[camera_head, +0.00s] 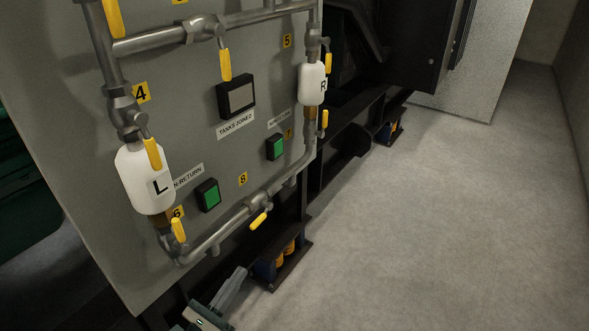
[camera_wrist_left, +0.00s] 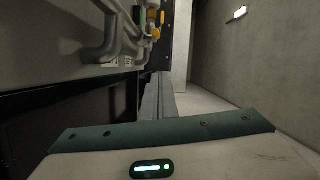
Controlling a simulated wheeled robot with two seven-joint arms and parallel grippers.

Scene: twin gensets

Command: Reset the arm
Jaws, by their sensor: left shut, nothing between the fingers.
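My left gripper (camera_head: 236,277) shows at the bottom of the head view, below the panel's lower pipe. Its grey fingers are shut together with nothing between them, and they point up and to the right. In the left wrist view the shut fingers (camera_wrist_left: 158,98) point straight ahead, beside the dark base frame. The gripper appears apart from the pipes and valves. My right gripper is in neither view.
A grey panel (camera_head: 190,110) carries pipes, yellow-handled valves, white bottles marked L (camera_head: 147,180) and R (camera_head: 311,84), and green indicators (camera_head: 208,195). A black base frame (camera_head: 335,165) runs below. The concrete floor (camera_head: 430,220) at right is clear.

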